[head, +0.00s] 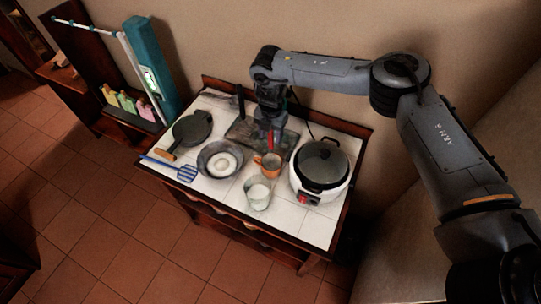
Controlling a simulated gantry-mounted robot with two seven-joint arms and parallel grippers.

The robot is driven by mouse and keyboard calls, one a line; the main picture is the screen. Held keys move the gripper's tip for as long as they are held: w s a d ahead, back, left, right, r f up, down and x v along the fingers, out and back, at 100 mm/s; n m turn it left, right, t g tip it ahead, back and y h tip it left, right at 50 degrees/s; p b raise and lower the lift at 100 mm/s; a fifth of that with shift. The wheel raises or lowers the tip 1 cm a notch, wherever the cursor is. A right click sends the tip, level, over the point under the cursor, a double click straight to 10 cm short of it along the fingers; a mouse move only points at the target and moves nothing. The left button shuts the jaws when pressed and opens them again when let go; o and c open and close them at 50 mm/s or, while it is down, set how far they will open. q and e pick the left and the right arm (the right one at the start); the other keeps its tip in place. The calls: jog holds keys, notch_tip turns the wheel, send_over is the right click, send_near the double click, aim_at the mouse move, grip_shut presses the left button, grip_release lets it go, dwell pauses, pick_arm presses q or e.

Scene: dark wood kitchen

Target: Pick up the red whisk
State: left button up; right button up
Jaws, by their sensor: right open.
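A thin red piece (270,141), which looks like part of the red whisk, shows just below my right gripper (268,126) in the head view. It is near the back of the white tiled table, just behind an orange mug. The rest of the whisk is hidden or too small to make out. My right gripper is open and points down close above the red piece; I cannot tell whether they touch. My left gripper is out of view.
A white rice cooker (320,172) stands right of the gripper. The orange mug (268,164), a glass (258,193), a pan with a white bowl (220,160), a dark pan (192,129) and a blue spatula (170,167) crowd the table. A dark tray (243,135) lies behind.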

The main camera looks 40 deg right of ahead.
jog(key=shift+f, duration=0.15)
grip_shut()
dwell(0.4)
notch_tip(320, 180, up, 10)
jog(key=shift+r, duration=0.1)
dwell(0.4)
dwell(0.3)
